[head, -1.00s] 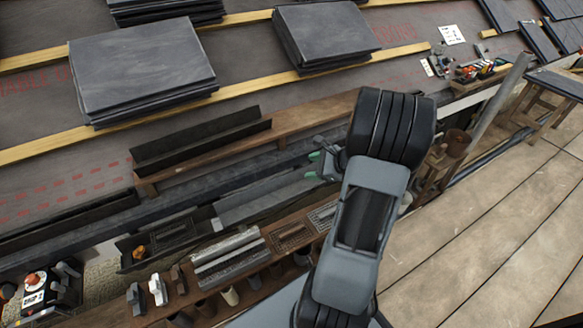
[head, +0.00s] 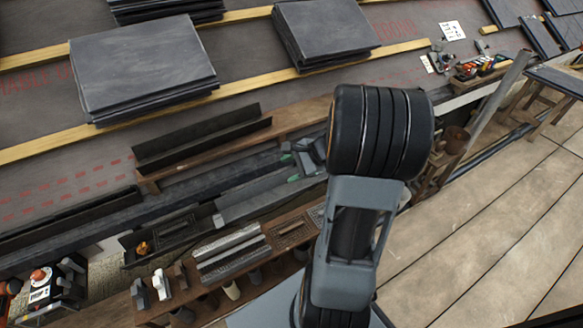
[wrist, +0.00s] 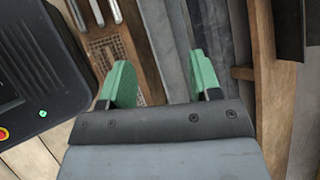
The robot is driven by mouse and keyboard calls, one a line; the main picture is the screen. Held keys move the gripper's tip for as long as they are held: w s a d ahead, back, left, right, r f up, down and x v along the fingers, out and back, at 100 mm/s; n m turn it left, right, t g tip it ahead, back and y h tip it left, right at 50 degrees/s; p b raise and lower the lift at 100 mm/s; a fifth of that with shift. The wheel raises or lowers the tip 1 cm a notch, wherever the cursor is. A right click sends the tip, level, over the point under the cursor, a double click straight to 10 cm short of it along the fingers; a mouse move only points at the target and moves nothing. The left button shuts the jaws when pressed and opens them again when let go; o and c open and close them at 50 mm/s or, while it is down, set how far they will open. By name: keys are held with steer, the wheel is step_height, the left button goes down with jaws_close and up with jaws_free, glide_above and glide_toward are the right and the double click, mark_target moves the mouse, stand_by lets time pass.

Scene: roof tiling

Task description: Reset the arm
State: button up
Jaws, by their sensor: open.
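My gripper (wrist: 162,85) shows in the wrist view with its two green fingertips apart and nothing between them. In the head view my gripper (head: 291,168) is partly hidden behind my dark arm joint; only small green tips show. It is over the grey gutter channel and the edge of the wooden shelf.
Stacks of dark slates (head: 143,68) lie on the roof battens. A wooden shelf (head: 180,285) holds several metal pieces and tools. A long dark trough (head: 200,139) lies on a wooden board. Tools lie at upper right; the plank floor (head: 490,230) at right is clear.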

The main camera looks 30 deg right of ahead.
stand_by(0.3)
steer(key=s+a+r+n+h+p, duration=0.2)
steer(key=r+n+p, duration=0.4)
steer(key=r+p, duration=0.4)
steer(key=s+a+r+n+g+h+p, duration=0.1)
steer(key=s+a+r+n+p, duration=0.3)
steer(key=r+p, duration=0.6)
steer(key=s+a+r+n+g+h+p, duration=0.1)
steer(key=s+a+r+n+h+p, duration=0.2)
steer(key=r, duration=1.6)
steer(key=a+n+p, duration=0.4)
steer(key=n+p, duration=0.1)
steer(key=p, duration=0.3)
steer(key=shift+s+a+n, duration=0.35)
steer(key=shift+a+n, duration=0.05)
